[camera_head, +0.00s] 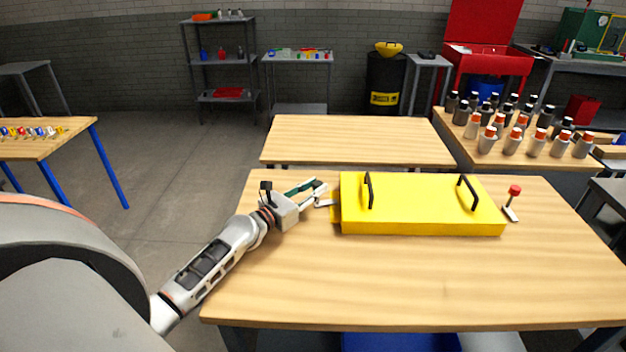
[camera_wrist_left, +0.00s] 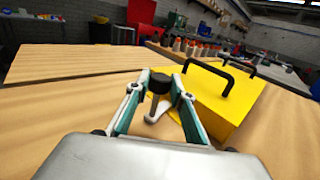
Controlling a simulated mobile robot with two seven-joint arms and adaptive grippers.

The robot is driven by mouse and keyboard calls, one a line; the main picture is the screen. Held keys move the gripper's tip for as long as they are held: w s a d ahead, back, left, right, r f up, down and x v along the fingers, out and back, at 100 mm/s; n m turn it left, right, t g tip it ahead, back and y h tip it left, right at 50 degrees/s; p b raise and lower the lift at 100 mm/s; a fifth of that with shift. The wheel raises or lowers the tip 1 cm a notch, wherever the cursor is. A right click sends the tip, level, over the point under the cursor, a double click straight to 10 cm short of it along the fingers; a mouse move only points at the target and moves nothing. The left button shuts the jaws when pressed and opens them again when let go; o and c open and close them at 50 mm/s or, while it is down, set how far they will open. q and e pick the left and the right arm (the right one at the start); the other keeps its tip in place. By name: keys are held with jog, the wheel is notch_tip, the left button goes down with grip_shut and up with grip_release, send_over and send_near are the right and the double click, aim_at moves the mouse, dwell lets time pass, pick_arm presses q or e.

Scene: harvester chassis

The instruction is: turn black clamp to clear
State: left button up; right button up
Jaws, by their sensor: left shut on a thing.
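The black clamp has a black knob (camera_wrist_left: 160,83) on a light grey arm, seen in the left wrist view beside the yellow box. In the head view its grey base (camera_head: 325,202) shows at the box's left end; the knob is hidden by the fingers. My left gripper (camera_head: 318,187) is shut on the black clamp; in the left wrist view its fingertips (camera_wrist_left: 161,90) lie on both sides of the knob. The yellow box (camera_head: 420,222) lies flat on the table with two black handles. My right gripper is not in view.
A red-knobbed clamp (camera_head: 514,191) stands at the box's right end. The wooden table (camera_head: 400,285) is clear in front of the box. A second bare table (camera_head: 360,140) stands behind. Several grey and orange bottles (camera_head: 513,140) stand on the right-hand table.

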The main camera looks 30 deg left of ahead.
pick_arm(q)
jog(key=shift+d+r+n+y+p, duration=0.1)
jog(key=shift+r+n+y+p, duration=0.2)
jog(key=shift+y, duration=0.4)
jog(key=shift+f+n+y+p, duration=0.15)
jog(key=shift+n+y+p, duration=0.15)
jog(key=shift+d+f+n+y+p, duration=0.15)
jog(key=shift+n+y+p, duration=0.15)
jog(key=shift+n+y, duration=0.45)
jog(key=shift+d+n+y, duration=0.1)
jog(key=shift+n+y, duration=0.45)
jog(key=shift+y, duration=0.6)
jog(key=n+y, duration=0.1)
jog(key=y, duration=0.1)
jog(key=n+g+y, duration=0.1)
jog(key=n+y, duration=0.1)
jog(key=shift+w+d+y+b, duration=0.1)
jog(key=shift+d+y+b, duration=0.1)
jog(key=shift+y+b, duration=0.2)
jog(key=shift+n+g+y+b, duration=0.35)
jog(key=shift+n+g+y, duration=0.15)
jog(key=shift+n+y, duration=0.15)
jog(key=shift+n+g+y+b, duration=0.35)
jog(key=shift+n+g+y, duration=0.15)
jog(key=shift+y, duration=0.35)
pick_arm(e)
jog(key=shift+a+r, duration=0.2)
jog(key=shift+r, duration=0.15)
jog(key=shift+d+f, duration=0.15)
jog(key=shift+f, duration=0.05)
